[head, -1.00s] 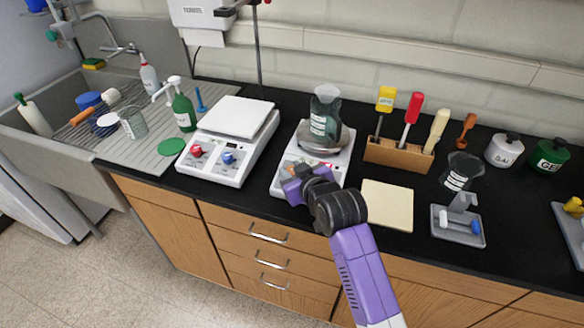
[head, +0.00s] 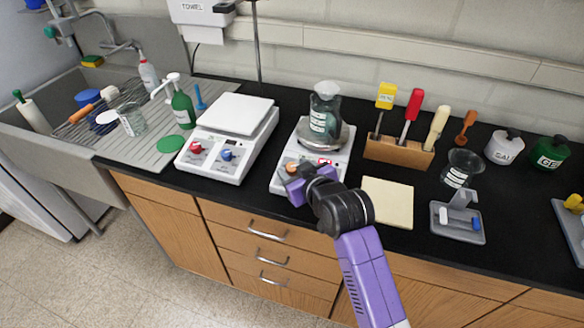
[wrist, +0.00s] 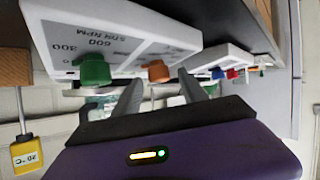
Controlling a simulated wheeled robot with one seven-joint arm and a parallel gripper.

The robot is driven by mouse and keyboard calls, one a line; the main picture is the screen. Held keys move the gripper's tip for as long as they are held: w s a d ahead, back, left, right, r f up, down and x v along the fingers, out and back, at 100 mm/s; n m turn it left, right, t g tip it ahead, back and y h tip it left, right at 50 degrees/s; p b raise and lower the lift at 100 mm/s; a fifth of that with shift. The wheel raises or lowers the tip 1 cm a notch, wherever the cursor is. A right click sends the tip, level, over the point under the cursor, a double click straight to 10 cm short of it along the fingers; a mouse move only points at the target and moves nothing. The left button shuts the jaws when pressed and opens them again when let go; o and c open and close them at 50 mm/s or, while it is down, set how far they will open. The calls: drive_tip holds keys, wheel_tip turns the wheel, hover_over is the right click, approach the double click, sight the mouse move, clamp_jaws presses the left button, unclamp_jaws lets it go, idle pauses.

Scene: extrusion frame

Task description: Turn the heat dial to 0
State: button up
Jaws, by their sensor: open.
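The middle hotplate (head: 278,182) is white with a round metal top and a lit red display. Its orange dial (wrist: 156,70) and green dial (wrist: 95,68) show in the wrist view, which is upside down. Print reading STIR RPM, 600 and 300 is by the green dial; I cannot read a label for the orange one. My gripper (wrist: 161,80) is open, its fingertips on either side of the orange dial; I cannot tell whether they touch it. In the head view my gripper (head: 292,182) is at the hotplate's front and hides the green dial.
A labelled beaker (head: 325,112) stands on the middle hotplate. Left of it is another white hotplate (head: 236,116) with a red and a blue dial. A wooden block (head: 398,153) with several tools and a cream pad (head: 388,202) are on the right. A sink is far left.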

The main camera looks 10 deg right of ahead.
drive_tip(key=v, duration=0.6)
drive_tip(key=shift+b, duration=0.35)
wheel_tip(320, 180, up, 6)
drive_tip(key=s+d+m+t, duration=0.2)
drive_tip(key=s+t, duration=0.1)
drive_tip(key=t, duration=0.1)
drive_tip(key=s+d+f, duration=0.1)
drive_tip(key=s+f, duration=0.2)
drive_tip(key=s, duration=1)
drive_tip(key=s+d+f+m+g+h+b, duration=0.1)
drive_tip(key=s+d+f, duration=0.1)
drive_tip(key=s, duration=1.2)
drive_tip(key=s+d+f+m+g+h+b, duration=0.1)
drive_tip(key=s+f, duration=0.4)
drive_tip(key=s, duration=0.8)
drive_tip(key=shift+s+d, duration=0.35)
drive_tip(key=shift+d, duration=0.35)
